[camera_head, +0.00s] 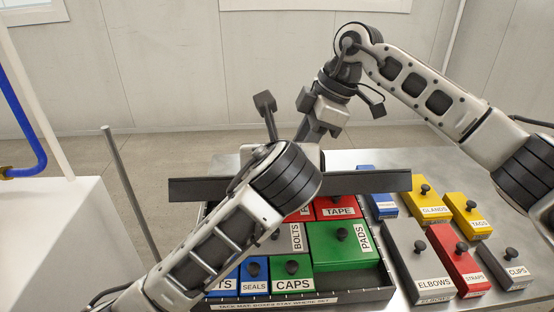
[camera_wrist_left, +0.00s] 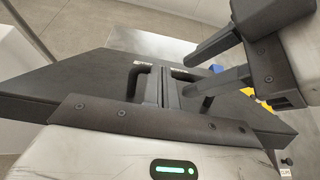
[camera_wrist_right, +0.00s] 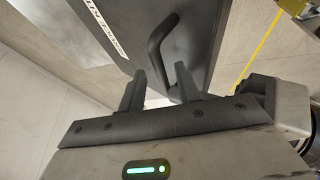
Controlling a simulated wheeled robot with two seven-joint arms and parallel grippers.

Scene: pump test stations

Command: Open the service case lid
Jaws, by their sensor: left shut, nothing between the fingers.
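The service case (camera_head: 385,283) is a dark tray on the metal table, with its inside and boxes in view. Its dark lid (camera_head: 190,190) is raised and seen nearly edge-on above the tray's far part. The left wrist view shows the lid's broad face (camera_wrist_left: 70,85) and dark handle (camera_wrist_left: 134,82). My left gripper (camera_wrist_left: 160,87) is shut and empty in front of the handle; whether it touches is unclear. My right gripper (camera_wrist_right: 160,88) has its fingers apart beside the handle (camera_wrist_right: 156,42), not clearly gripping. In the head view my left forearm hides my left fingers.
Inside the case are labelled boxes, including green PADS (camera_head: 335,248), CAPS (camera_head: 290,270) and red TAPE (camera_head: 338,207). To the right stand yellow GLANDS (camera_head: 430,208), grey ELBOWS (camera_head: 415,265) and red STRAPS (camera_head: 460,265) boxes. A grey pole (camera_head: 130,195) stands at left.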

